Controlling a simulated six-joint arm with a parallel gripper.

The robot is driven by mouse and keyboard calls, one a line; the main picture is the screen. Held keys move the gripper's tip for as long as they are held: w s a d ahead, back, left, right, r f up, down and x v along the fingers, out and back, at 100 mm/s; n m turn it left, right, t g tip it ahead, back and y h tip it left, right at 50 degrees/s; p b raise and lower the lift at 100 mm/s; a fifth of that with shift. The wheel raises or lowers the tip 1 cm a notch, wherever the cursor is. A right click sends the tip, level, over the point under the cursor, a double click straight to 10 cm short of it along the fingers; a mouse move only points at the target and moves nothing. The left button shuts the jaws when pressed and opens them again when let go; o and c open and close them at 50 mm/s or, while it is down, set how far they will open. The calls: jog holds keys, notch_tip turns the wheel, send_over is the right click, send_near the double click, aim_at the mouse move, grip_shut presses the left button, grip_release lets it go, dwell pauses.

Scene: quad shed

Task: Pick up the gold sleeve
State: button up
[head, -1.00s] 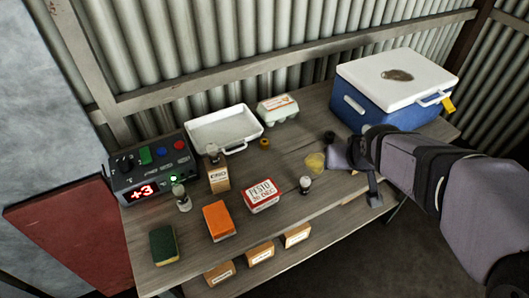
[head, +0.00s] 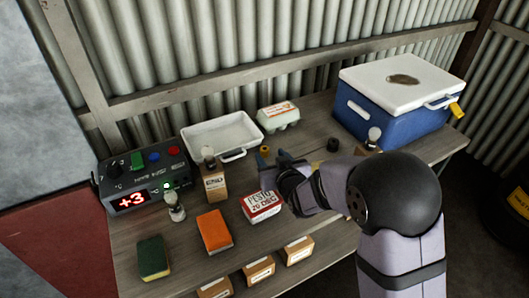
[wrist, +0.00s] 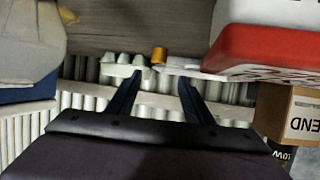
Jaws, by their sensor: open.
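The gold sleeve (head: 264,150) is a small gold ring-like piece on the wooden bench, in front of the egg carton and to the right of the white tray. It also shows in the wrist view (wrist: 159,55), roughly centred between and beyond the two fingers. My gripper (head: 282,156) is over the middle of the bench, just right of the sleeve in the head view and apart from it. In the wrist view the dark fingers (wrist: 160,80) are spread with nothing between them. The head view hides part of the gripper behind my arm.
An egg carton (head: 278,117) and a white tray (head: 221,134) stand close behind the sleeve. A red-and-white pesto box (head: 261,206) and a brown bottle box (head: 215,183) are nearer. A dark cylinder (head: 333,145) and a blue cooler (head: 385,125) stand right.

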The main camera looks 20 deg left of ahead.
aim_at(265, 149)
jog(key=shift+f, duration=0.75)
jog(key=shift+p+x, duration=0.75)
jog(key=shift+x, duration=2.85)
jog(key=shift+w+d+r, duration=0.1)
jog(key=shift+w+r, duration=0.05)
jog(key=shift+r, duration=0.05)
jog(key=c, duration=1.2)
